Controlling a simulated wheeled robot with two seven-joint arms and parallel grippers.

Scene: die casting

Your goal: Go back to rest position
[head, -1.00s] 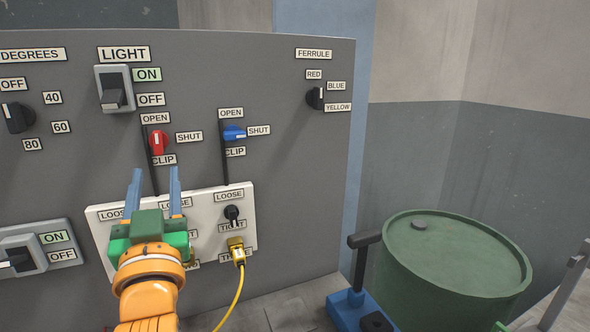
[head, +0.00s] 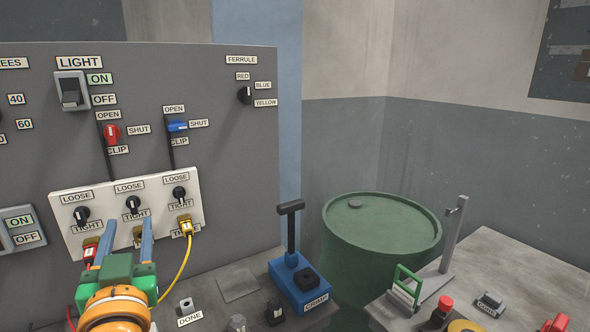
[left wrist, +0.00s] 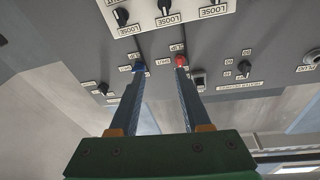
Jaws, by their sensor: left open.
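My left gripper (head: 122,243) is at the lower left of the head view, in front of the white terminal plate (head: 68,205) on the grey panel. Its two blue fingers are apart with nothing between them. In the left wrist view the open fingers (left wrist: 160,95) point toward the panel, which looks upside down there. A red clip knob (head: 112,134) and a blue clip knob (head: 177,126) sit above the plate. A yellow cable (head: 185,262) and a red cable run from the plate's lower sockets. My right gripper is not in view.
A blue crimp tool (head: 292,280) with an upright black handle stands on the bench right of the panel. A green drum (head: 380,240) stands behind it. A second table at the lower right holds a green-framed item (head: 405,285) and a red button (head: 445,303). A done button (head: 186,306) is near the gripper.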

